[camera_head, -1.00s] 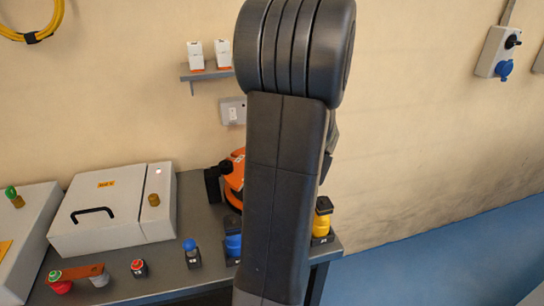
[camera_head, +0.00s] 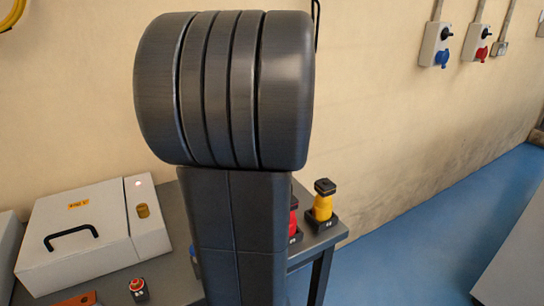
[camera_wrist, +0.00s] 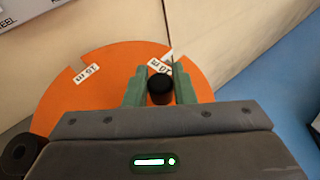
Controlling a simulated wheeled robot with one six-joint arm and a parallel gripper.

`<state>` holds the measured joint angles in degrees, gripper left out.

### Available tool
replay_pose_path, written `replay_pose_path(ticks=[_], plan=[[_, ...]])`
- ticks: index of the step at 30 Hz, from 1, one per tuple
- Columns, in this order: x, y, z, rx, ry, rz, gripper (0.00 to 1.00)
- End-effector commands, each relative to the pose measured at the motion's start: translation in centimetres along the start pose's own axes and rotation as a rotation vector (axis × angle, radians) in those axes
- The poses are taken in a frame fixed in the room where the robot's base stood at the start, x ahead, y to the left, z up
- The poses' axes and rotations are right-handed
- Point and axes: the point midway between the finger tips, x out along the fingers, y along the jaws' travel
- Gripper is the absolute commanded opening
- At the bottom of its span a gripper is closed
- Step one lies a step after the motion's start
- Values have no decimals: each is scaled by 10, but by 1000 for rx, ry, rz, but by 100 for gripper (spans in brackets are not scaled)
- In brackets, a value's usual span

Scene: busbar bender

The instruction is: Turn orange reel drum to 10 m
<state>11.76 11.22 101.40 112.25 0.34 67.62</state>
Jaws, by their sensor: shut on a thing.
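The orange reel drum (camera_wrist: 105,65) fills much of the wrist view as a flat disc. White tags sit on its face: one at the left (camera_wrist: 87,72) appears upside down, and another near the knob (camera_wrist: 160,66) is partly covered. A black knob (camera_wrist: 160,88) stands up from the drum. My gripper (camera_wrist: 160,78) has its green fingers on both sides of this knob and is shut on it. In the head view my own arm hides the drum and the gripper. Whether the drum stands at 10 m cannot be told.
In the head view a white box with a black handle (camera_head: 82,226) stands on the dark bench (camera_head: 178,214). A red-and-grey button (camera_head: 138,288) and a yellow connector (camera_head: 323,203) are there too. Wall sockets (camera_head: 437,45) hang at the right.

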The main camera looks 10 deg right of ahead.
Motion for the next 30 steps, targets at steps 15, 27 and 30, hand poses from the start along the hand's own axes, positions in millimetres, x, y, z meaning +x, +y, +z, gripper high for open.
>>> replay_pose_path(ticks=[15,27,30], plan=[[-7,7,-7,71,-4,-170,0],[-22,14,-12,190,-3,-454,0],[-26,16,-13,223,-2,-532,0]])
